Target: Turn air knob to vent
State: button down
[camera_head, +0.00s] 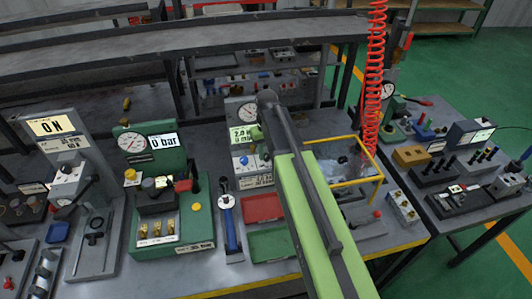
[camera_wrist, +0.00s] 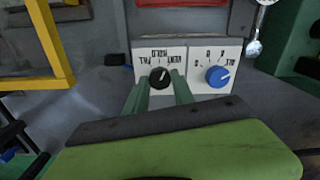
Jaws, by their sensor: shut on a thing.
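The black air knob (camera_wrist: 159,77) sits on a white panel with small labels around it in the wrist view. The labels seem to read FILL, HOLD and VENT, with VENT on the right. A pale mark on the knob points up and slightly right. My gripper (camera_wrist: 160,83) has its two green fingers on either side of this knob, shut on it. A blue knob (camera_wrist: 218,76) on the neighbouring white panel stands apart to the right; it also shows in the head view (camera_head: 244,161). In the head view my green arm hides the black knob.
A yellow-framed box (camera_head: 352,184) stands close on the right, also at upper left in the wrist view (camera_wrist: 55,45).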

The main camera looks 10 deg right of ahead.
aim_at(267, 155)
jog(key=shift+m, duration=1.6)
jog(key=c, duration=1.1)
grip_release()
jog(key=shift+o, duration=0.2)
notch_tip(267, 155, up, 18)
jog(key=p, duration=1.7)
jog(key=shift+f, duration=0.25)
